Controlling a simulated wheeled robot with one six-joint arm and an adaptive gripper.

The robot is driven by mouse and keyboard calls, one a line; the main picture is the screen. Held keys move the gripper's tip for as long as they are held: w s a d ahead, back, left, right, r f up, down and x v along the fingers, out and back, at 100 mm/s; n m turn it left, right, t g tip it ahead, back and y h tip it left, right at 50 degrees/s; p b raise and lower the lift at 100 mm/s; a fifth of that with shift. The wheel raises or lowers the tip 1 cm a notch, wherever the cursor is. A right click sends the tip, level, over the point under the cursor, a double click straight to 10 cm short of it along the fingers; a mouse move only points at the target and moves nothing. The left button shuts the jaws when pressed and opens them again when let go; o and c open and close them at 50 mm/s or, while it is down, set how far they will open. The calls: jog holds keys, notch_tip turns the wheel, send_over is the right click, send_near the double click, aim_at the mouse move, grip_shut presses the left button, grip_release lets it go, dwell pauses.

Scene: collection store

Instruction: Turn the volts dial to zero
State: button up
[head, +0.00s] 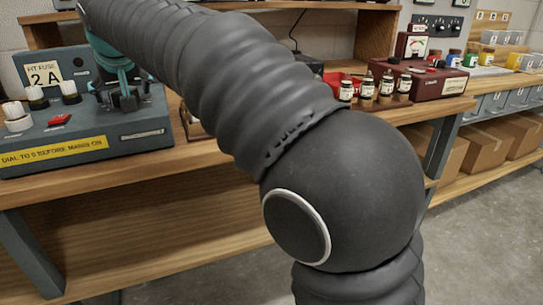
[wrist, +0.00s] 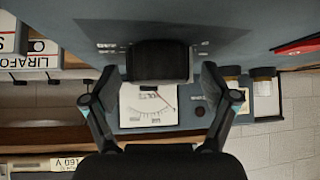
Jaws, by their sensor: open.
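The blue-grey instrument unit (head: 95,143) stands on the wooden bench at the left of the head view. Its yellow strip says to dial to 0 before mains on. My gripper (head: 122,98) is over its top panel, right of the white-topped parts. In the wrist view, a black knob, apparently the volts dial (wrist: 157,62), sits between the open fingers of my gripper (wrist: 157,80). Gaps show on both sides; I cannot tell their depth. A white meter face marked volts (wrist: 148,105) with a red needle is beyond it. The dial's pointer is not readable.
Several white-topped parts (head: 38,99) and a red switch (head: 60,120) sit on the unit, left of my gripper. A fuse card (head: 43,75) stands behind. Brown bottles (head: 366,91) and a dark red unit (head: 432,82) are further right. My arm hides the middle bench.

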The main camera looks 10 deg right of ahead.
jog(key=shift+a+m+h, duration=0.1)
jog(key=shift+m+h, duration=0.3)
jog(key=shift+m, duration=0.3)
jog(key=shift+s+r+m, duration=0.15)
jog(key=shift+r+m, duration=0.05)
jog(key=shift+m, duration=0.1)
jog(key=d+f+v, duration=0.1)
jog(key=v, duration=1.2)
jog(key=s+d+f+h, duration=0.1)
jog(key=s+d+f, duration=0.3)
jog(key=d+f, duration=0.4)
jog(key=s+d+f+m+g+h, duration=0.1)
jog(key=s+d+f, duration=0.4)
jog(key=d+f, duration=0.4)
jog(key=d, duration=0.7)
jog(key=shift+s+d+g, duration=0.2)
jog(key=shift+d+g, duration=0.1)
jog(key=shift+d, duration=0.1)
